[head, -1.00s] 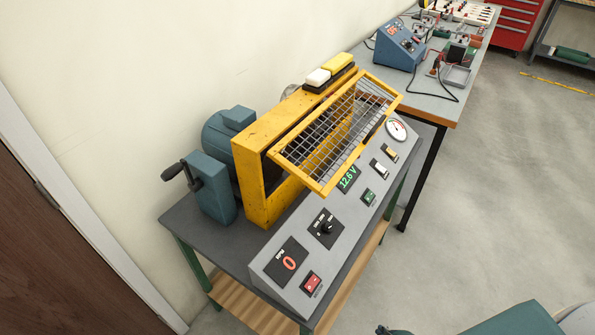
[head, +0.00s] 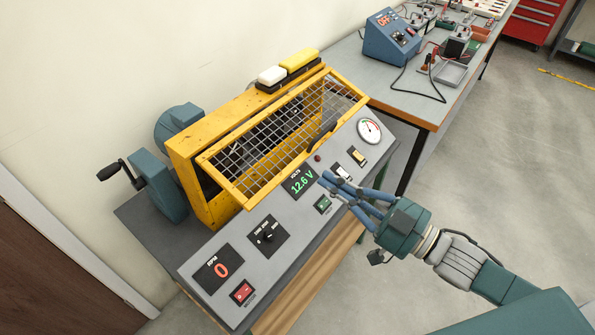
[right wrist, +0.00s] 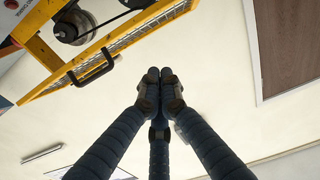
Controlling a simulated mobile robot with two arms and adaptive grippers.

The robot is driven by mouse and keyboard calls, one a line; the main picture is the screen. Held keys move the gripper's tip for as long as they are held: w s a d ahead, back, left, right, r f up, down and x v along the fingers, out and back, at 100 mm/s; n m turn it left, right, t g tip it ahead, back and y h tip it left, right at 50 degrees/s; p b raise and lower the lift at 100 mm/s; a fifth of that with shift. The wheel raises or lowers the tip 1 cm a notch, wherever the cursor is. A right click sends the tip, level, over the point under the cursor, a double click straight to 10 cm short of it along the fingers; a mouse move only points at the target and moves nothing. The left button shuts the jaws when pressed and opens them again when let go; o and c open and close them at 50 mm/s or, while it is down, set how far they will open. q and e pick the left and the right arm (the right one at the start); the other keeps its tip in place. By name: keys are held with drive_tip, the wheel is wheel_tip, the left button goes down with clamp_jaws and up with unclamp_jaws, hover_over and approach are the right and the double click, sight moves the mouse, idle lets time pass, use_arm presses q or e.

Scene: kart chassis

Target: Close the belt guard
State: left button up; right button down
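The belt guard (head: 243,204) is a yellow-framed wire mesh flap on the yellow housing (head: 190,165). It stands open, tilted outward over the control panel, with the belt space visible behind it. A black handle (head: 322,136) sits on its free edge. In the right wrist view the guard's frame (right wrist: 135,32) and handle (right wrist: 93,68) show at upper left. My right gripper (head: 328,184) is over the panel, below and to the right of the guard, apart from the handle. Its fingertips (right wrist: 160,76) are together with nothing between them. My left gripper is out of view.
The grey control panel (head: 225,248) has switches, a dial and a gauge (head: 369,130) in front of the guard. A crank (head: 113,169) is at left. White and yellow blocks (head: 299,60) lie on the housing top. A second bench (head: 440,100) stands behind at right; open floor is at right.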

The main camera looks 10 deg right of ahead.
drive_tip(key=w+a+f+p, duration=0.3)
drive_tip(key=w+a, duration=0.2)
drive_tip(key=w, duration=0.2)
drive_tip(key=shift+f, duration=0.2)
drive_tip(key=shift+a, duration=0.1)
drive_tip(key=shift+f, duration=0.1)
